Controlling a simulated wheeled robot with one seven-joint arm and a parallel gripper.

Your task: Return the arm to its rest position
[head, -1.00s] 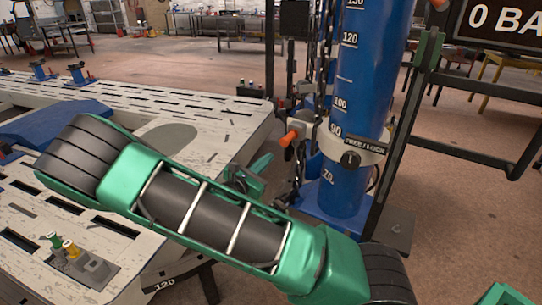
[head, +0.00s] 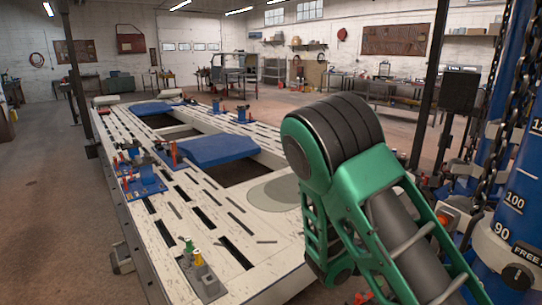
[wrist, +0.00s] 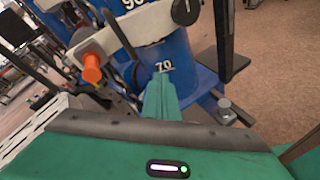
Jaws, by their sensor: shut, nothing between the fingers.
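My arm shows in the head view as green and black links, with a thick black joint at the top and the links running down to the lower right. My gripper is not seen in the head view. In the wrist view my gripper (wrist: 160,98) shows as narrow green fingers, shut and empty.
The white slotted frame bench (head: 215,215) fills the left and middle. Blue clamps (head: 145,180) and a small block with green and yellow pegs (head: 200,275) stand on it. The blue column (head: 515,210), chains and an orange knob (wrist: 92,66) are close on the right.

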